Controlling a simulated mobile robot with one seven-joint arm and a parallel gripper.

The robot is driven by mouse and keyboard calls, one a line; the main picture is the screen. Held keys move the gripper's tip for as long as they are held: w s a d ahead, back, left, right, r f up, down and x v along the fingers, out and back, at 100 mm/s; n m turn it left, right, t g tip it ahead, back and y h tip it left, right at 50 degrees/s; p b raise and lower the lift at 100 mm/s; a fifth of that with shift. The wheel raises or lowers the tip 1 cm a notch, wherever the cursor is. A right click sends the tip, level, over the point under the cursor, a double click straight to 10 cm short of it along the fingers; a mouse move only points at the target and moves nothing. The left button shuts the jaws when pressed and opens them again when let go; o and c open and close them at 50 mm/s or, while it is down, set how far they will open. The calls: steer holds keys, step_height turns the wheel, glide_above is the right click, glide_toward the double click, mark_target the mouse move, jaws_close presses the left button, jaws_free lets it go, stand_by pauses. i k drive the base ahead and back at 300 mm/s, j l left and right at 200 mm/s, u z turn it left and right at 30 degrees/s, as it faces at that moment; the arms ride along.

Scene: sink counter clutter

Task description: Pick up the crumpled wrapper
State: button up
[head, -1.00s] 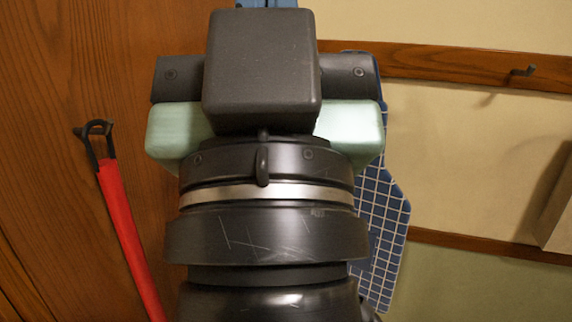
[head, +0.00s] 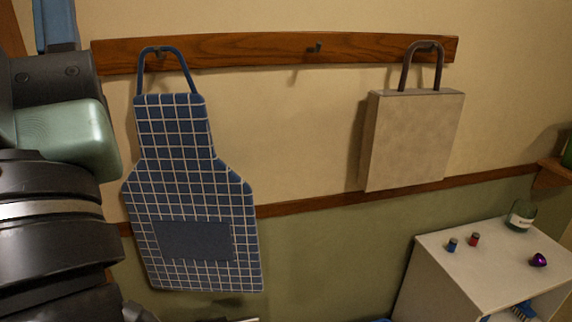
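I cannot make out the crumpled wrapper for sure in the head view. A small shiny purple thing (head: 538,260) lies on top of a pale cabinet (head: 487,270) at the lower right. It may be the wrapper, but it is too small to tell. My arm fills the left edge, far from the cabinet in the picture. My gripper's fingers do not show, so its state is hidden.
A checked blue apron (head: 190,190) and a beige bag (head: 412,138) hang from a wooden rail (head: 240,47). A shelf (head: 555,172) juts out at right.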

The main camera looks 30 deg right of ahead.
mark_target(538, 259)
steer(key=l+z, duration=0.1)
steer(key=z, duration=1.35)
steer(key=i+l+z, duration=0.2)
steer(key=i+l, duration=0.2)
steer(key=i+l+z, duration=0.2)
steer(key=i+l, duration=0.15)
steer(key=i, duration=0.15)
